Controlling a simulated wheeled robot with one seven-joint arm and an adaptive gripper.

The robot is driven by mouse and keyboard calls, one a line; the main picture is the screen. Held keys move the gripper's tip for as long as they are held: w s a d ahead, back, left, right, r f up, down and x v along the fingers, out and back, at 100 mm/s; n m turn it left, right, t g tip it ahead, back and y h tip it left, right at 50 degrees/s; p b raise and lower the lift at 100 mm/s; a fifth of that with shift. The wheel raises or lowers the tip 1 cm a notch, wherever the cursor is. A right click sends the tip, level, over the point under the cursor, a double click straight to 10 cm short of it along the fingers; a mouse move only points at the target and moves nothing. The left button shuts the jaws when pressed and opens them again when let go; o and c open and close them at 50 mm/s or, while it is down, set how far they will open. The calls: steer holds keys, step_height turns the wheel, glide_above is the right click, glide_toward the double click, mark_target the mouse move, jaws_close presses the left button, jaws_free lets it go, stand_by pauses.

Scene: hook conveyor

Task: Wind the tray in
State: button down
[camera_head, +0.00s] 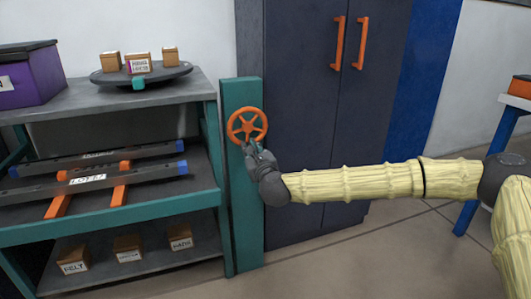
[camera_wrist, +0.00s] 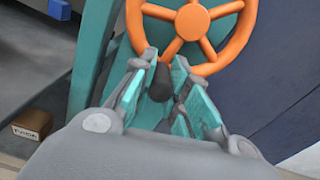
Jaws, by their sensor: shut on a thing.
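An orange handwheel (camera_head: 247,125) with several spokes is mounted on a teal post (camera_head: 242,210) beside the shelf. It also fills the top of the wrist view (camera_wrist: 192,21). A dark crank handle (camera_wrist: 161,82) stands out from the lower part of the wheel. My gripper (camera_head: 253,150) is at the wheel's lower rim; in the wrist view its teal-lined fingers (camera_wrist: 165,60) are on both sides of the handle, shut on it. A round dark tray (camera_head: 110,77) with a teal tab and several small boxes sits on the shelf top. I cannot tell whether this is the tray the wheel drives.
Two dark bars (camera_head: 135,171) with blue ends lie across orange supports (camera_head: 118,190) on the middle shelf. Small boxes (camera_head: 128,249) stand on the bottom shelf. A purple box (camera_head: 28,75) is at upper left. A dark cabinet (camera_head: 300,100) is close behind the wheel.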

steer(key=shift+s+a+f+m, duration=0.1)
steer(key=shift+s+a+m, duration=0.15)
steer(key=shift+a+m, duration=0.45)
steer(key=shift+d, duration=0.1)
steer(key=c, duration=1.3)
jaws_free()
steer(key=shift+c, duration=0.2)
steer(key=shift+d, duration=0.1)
steer(key=v, duration=1.2)
